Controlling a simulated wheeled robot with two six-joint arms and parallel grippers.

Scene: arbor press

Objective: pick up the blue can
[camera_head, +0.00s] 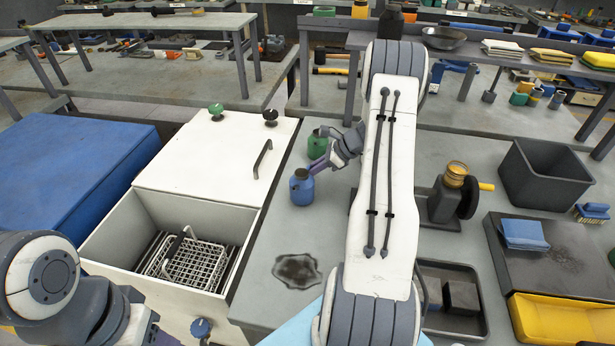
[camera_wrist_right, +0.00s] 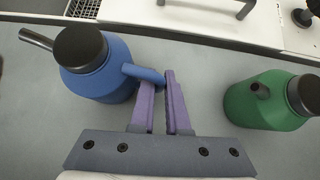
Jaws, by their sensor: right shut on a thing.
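The blue can (camera_head: 302,190) has a dark cap, a spout and a side handle. It is upright at the left edge of the grey bench top; I cannot tell whether its base touches the bench. My right gripper (camera_head: 318,166) reaches it from the right. In the right wrist view the purple fingers (camera_wrist_right: 160,84) are shut on the handle of the blue can (camera_wrist_right: 84,75), with its body to the left of them. My left arm shows at the lower left of the head view, but its fingers are out of sight.
A green can (camera_head: 317,148) stands close behind the blue one, and right of my fingers in the wrist view (camera_wrist_right: 262,104). A white parts washer (camera_head: 215,160) with a basket adjoins on the left. An arbor press (camera_head: 440,203) and dark bin (camera_head: 545,175) stand right.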

